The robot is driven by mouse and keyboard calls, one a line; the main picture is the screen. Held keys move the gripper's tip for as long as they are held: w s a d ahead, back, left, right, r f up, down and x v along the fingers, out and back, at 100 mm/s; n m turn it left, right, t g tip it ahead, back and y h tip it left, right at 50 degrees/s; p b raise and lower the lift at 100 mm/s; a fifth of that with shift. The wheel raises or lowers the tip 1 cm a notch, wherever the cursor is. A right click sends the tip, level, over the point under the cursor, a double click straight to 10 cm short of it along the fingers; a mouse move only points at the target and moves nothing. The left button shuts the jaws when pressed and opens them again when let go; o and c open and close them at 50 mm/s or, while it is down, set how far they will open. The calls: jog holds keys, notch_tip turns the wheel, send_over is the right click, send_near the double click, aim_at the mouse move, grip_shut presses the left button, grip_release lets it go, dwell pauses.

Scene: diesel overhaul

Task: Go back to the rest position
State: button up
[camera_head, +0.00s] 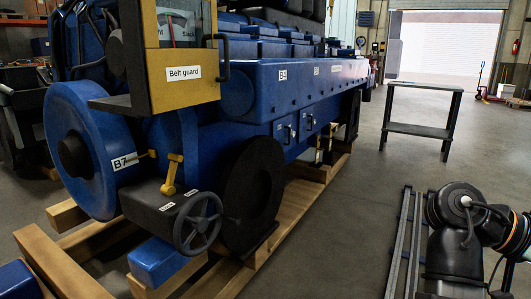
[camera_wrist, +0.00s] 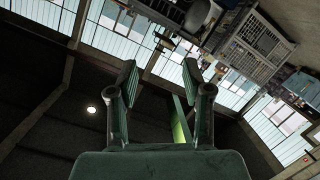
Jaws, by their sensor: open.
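My gripper (camera_wrist: 157,82) shows in the wrist view with its two fingers spread wide apart. Nothing is between the fingers. The wrist view looks up at the ceiling and bright windows, tilted. In the head view, part of my dark arm (camera_head: 460,240) is at the lower right beside the rail (camera_head: 403,245); my gripper itself is not visible there. The arm is apart from the engine.
A large blue diesel engine (camera_head: 290,90) stands on wooden beams (camera_head: 270,245) at the left, with a yellow belt guard (camera_head: 183,85), a lever (camera_head: 172,173) and a handwheel (camera_head: 198,222). A dark table (camera_head: 420,130) stands at the back right. The floor between is clear.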

jog(key=w+d+f+n+t+p, duration=0.25)
jog(key=w+f+n+p, duration=0.2)
jog(key=w, duration=0.55)
jog(key=w+a+f+n+t+y+p, duration=0.1)
jog(key=w+a+f+n+p, duration=0.3)
jog(key=f, duration=0.3)
jog(key=w+a+f+n+t+y+p, duration=0.1)
jog(key=w+f+n+y+p, duration=0.15)
jog(key=w+f+p, duration=0.4)
jog(key=w+a+f+n+t+y+p, duration=0.1)
jog(key=w+a+f+n+t+p, duration=0.2)
jog(key=f, duration=0.5)
jog(key=s+a+f+n+g+y+p, duration=0.1)
jog(key=s+a+f+n+y+p, duration=0.1)
jog(key=s+a+f+p, duration=0.35)
jog(key=s+a+f+n+g+y+p, duration=0.2)
jog(key=a+f+p, duration=0.3)
jog(key=f, duration=0.4)
jog(key=s+a+f+g+y+p, duration=0.1)
jog(key=s+a+f+y+p, duration=0.1)
jog(key=s+a, duration=0.4)
jog(key=s+a+f+g+y+p, duration=0.2)
jog(key=s+a+f+p, duration=0.2)
jog(key=s, duration=0.9)
jog(key=a+p, duration=0.2)
jog(key=a, duration=0.1)
jog(key=shift+f+y, duration=0.15)
jog(key=shift+y, duration=0.2)
